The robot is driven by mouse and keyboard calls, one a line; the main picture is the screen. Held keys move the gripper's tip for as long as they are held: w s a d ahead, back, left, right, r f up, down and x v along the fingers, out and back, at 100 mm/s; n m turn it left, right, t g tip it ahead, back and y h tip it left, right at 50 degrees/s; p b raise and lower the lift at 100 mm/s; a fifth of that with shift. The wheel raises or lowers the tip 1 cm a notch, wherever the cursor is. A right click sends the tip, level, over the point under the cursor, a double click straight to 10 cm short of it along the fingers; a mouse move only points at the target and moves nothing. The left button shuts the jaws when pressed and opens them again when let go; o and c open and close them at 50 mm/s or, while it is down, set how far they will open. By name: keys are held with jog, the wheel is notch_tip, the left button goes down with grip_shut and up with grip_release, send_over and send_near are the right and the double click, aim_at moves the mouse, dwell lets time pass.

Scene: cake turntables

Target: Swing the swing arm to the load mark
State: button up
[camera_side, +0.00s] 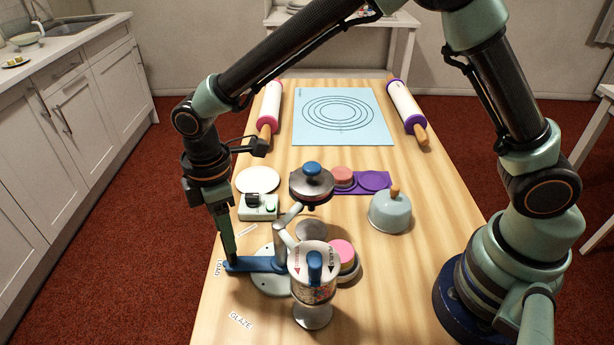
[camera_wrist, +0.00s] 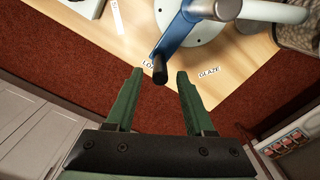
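The blue swing arm (camera_side: 256,264) reaches left from the grey post on a pale round base (camera_side: 272,284). Its outer end is beside the LOAD mark (camera_side: 218,268) at the table's left edge. In the wrist view the blue arm (camera_wrist: 177,34) ends in a dark upright peg (camera_wrist: 160,72), which partly covers the LOAD mark (camera_wrist: 149,64). My gripper (camera_wrist: 159,74) is open, with the peg between its green fingertips and a gap on both sides. In the side view my gripper (camera_side: 231,256) points down at the arm's outer end.
The GLAZE mark (camera_side: 241,320) lies near the front left edge. A sprinkle canister (camera_side: 314,284) and a pink cake (camera_side: 342,254) stand right of the post.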

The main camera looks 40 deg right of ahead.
jog(key=shift+r, duration=3.5)
